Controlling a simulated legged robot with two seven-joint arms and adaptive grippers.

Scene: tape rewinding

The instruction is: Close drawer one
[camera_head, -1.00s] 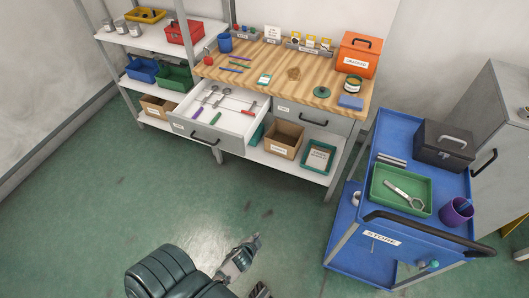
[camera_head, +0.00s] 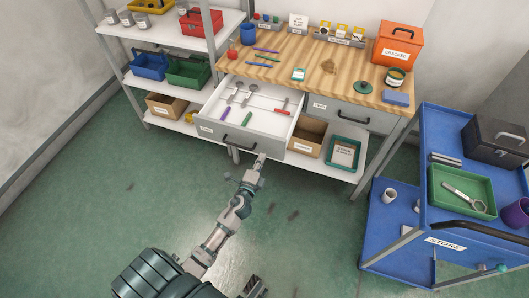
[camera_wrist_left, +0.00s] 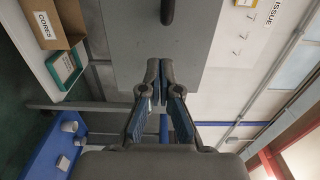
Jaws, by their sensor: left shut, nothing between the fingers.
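Drawer one (camera_head: 225,143) is the left drawer of the workbench and stands pulled out. Inside lie several tools, among them a purple one (camera_head: 225,113), a green one (camera_head: 246,119) and a red-handled one (camera_head: 283,106). A dark bar handle (camera_head: 241,147) is on its grey front. My left gripper (camera_head: 261,158) is shut and empty, in front of the right part of that front. In the left wrist view its fingertips (camera_wrist_left: 160,66) overlap the grey drawer front (camera_wrist_left: 130,38), below the handle (camera_wrist_left: 167,11); contact cannot be told. My right gripper (camera_head: 252,287) shows partly at the bottom edge.
Drawer two (camera_head: 345,114) is shut, to the right. A cardboard box (camera_head: 304,147) and a teal tray (camera_head: 345,140) sit on the shelf below. A blue trolley (camera_head: 398,243) stands at right, a shelf rack (camera_head: 213,65) at left.

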